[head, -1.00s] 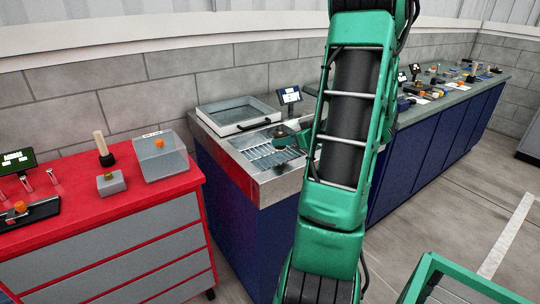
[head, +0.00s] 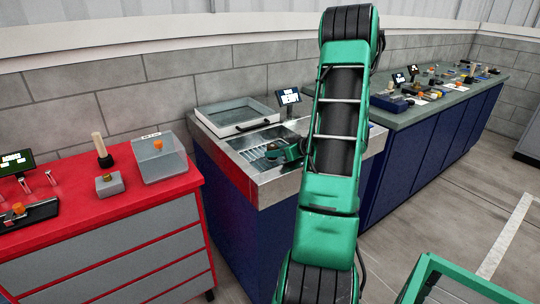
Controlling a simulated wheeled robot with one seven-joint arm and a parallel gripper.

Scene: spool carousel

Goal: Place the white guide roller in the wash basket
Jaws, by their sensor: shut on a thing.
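My gripper (head: 273,153) is small in the head view, at the end of my green arm, low over the steel wash unit (head: 262,183). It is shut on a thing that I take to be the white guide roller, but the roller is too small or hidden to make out. The wash basket seems to be the slatted metal area (head: 249,154) sunk in the unit's top. My gripper is over or beside its right part; I cannot tell whether it touches. My arm hides the unit's right side.
A clear lid-like tray with a black handle (head: 237,114) lies at the unit's back, near a small screen (head: 289,97). A long bench (head: 440,95) with several objects stands right.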

